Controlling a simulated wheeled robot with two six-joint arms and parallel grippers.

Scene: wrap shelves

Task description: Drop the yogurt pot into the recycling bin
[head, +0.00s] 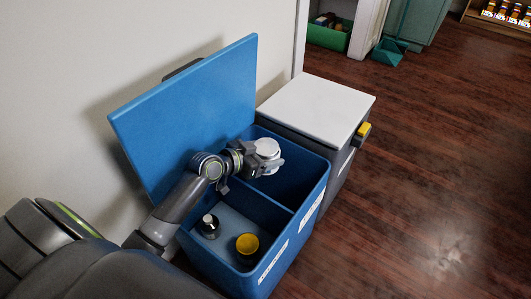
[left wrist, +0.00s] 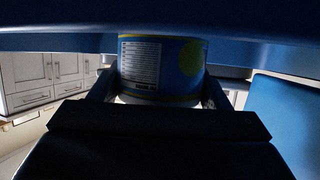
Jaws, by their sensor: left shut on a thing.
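My left gripper (head: 268,160) is shut on the yogurt pot (head: 267,147), a small pot with a whitish top in the head view. In the left wrist view the pot (left wrist: 160,68) shows a blue side with a white printed label and a yellow patch, between the two fingers (left wrist: 160,92). The blue recycling bin (head: 262,209) stands against the wall with its lid (head: 190,115) raised. A divider splits it into two compartments. The gripper and pot are over the far compartment. My right gripper does not show.
The near compartment holds a dark bottle or jar (head: 208,226) and a yellow-topped container (head: 247,245). A grey bin with a shut white lid (head: 315,104) stands just behind. A green crate (head: 329,34) is at the back. The wooden floor on the right is clear.

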